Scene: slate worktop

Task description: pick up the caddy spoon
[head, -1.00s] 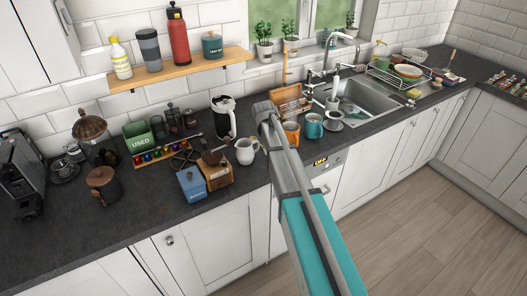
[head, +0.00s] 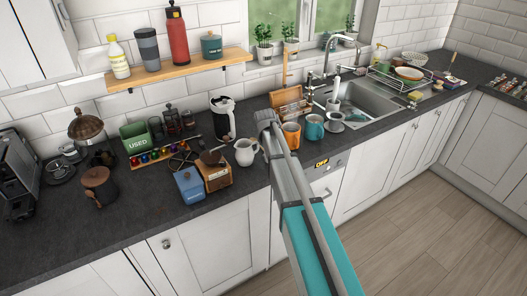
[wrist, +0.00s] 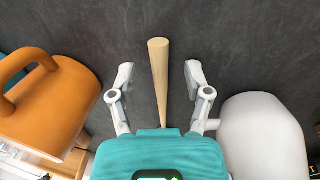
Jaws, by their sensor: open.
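In the wrist view a pale wooden tapered handle, which looks like the caddy spoon (wrist: 159,62), lies on the dark worktop. Its wide end points away and its narrow end runs under my gripper's teal body, where the rest is hidden. My gripper (wrist: 160,76) is open, with one finger on each side of the handle and a clear gap on both sides. In the head view my arm hides the fingers and I cannot make out the spoon.
An orange mug (wrist: 45,105) is close on the left in the wrist view and a white jug (wrist: 262,135) close on the right. In the head view a teal mug (head: 314,127) stands beside the orange one. A wooden coffee grinder (head: 214,171) stands left of the jug.

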